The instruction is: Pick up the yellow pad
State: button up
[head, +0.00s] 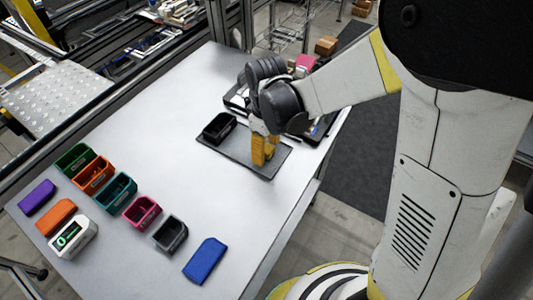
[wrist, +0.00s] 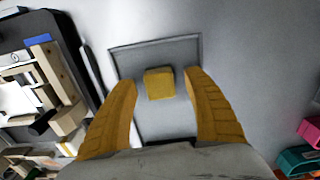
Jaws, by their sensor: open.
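The yellow pad (wrist: 160,84) is a small block lying on a grey tray (wrist: 187,50) in the wrist view. My gripper (wrist: 158,80) is open, with one yellow finger on each side of the pad and a visible gap on both sides. In the head view my gripper (head: 264,160) points down over the right part of the grey tray (head: 231,154). The pad cannot be told apart from the yellow fingers there.
A black bin (head: 219,128) stands at the left of the tray. A dark container with assorted parts (head: 317,130) lies behind and right of my gripper. Several coloured bins and a blue block (head: 205,260) stand at the front left. The table's middle (head: 150,140) is clear.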

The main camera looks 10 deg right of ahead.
aim_at(267, 148)
jog(key=shift+r, duration=0.1)
jog(key=c, duration=1)
jog(key=shift+o, duration=0.2)
jog(key=shift+r+p, duration=0.4)
jog(key=shift+r, duration=0.2)
notch_tip(267, 148, up, 3)
jog(key=shift+f+p, duration=0.1)
jog(key=shift+p, duration=0.7)
jog(key=d+r+p, duration=0.3)
jog(key=d+r, duration=0.4)
jog(key=d, duration=0.4)
jog(key=shift+s+d+p, duration=0.35)
jog(key=shift+s+p, duration=0.05)
jog(key=shift+s, duration=0.05)
